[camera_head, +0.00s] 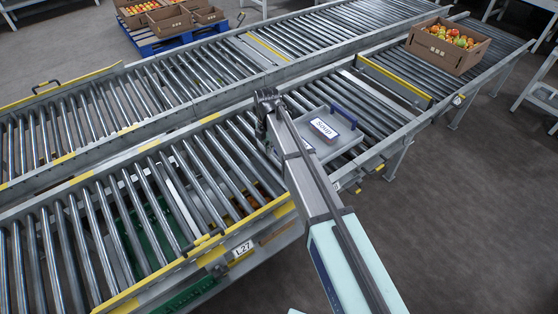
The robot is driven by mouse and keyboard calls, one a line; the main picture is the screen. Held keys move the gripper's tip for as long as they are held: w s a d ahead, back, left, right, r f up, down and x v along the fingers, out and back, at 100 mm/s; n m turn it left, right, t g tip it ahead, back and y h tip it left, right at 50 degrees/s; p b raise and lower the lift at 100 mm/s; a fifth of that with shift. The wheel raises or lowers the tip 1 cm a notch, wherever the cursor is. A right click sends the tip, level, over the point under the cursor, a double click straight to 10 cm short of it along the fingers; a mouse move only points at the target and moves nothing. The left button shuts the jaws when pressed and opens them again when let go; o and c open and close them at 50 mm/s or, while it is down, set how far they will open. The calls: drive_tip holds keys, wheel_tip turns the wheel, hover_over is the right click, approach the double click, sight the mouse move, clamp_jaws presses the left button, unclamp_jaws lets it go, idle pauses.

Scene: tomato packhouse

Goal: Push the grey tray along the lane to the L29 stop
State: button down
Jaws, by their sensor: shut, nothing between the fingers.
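The grey tray (346,149) lies flat on the rollers of the near lane, right of the middle of the view. It has a white label (324,129) with dark lettering and a blue handle (343,117) on its far right side. My gripper (262,133) is shut and empty at the tray's left end; my arm covers part of the tray's near left side. I cannot tell whether the fingers touch the tray. A yellow bar (396,80) crosses the lane farther up and right. A small plate (458,100) beyond it on the near rail is too small to read.
A cardboard box of tomatoes (448,46) stands on the lane beyond the yellow bar. Rollers between tray and bar look clear. An L27 plate (243,248) is on the near rail. A parallel roller lane (180,85) runs behind. Crates (168,22) sit on a blue pallet.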

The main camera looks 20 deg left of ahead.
drive_tip(key=shift+m, duration=0.5)
drive_tip(key=f, duration=0.3)
drive_tip(key=s+f, duration=0.1)
drive_tip(key=f, duration=0.2)
drive_tip(key=s+f, duration=0.1)
drive_tip(key=f, duration=0.3)
drive_tip(key=shift+s+d+f, duration=0.1)
drive_tip(key=shift+d, duration=0.15)
drive_tip(key=w, duration=0.1)
drive_tip(key=w+d+p, duration=0.1)
drive_tip(key=shift+w+d+f, duration=0.15)
drive_tip(key=shift+w, duration=0.25)
drive_tip(key=shift+w+d, duration=0.25)
drive_tip(key=shift+w, duration=0.15)
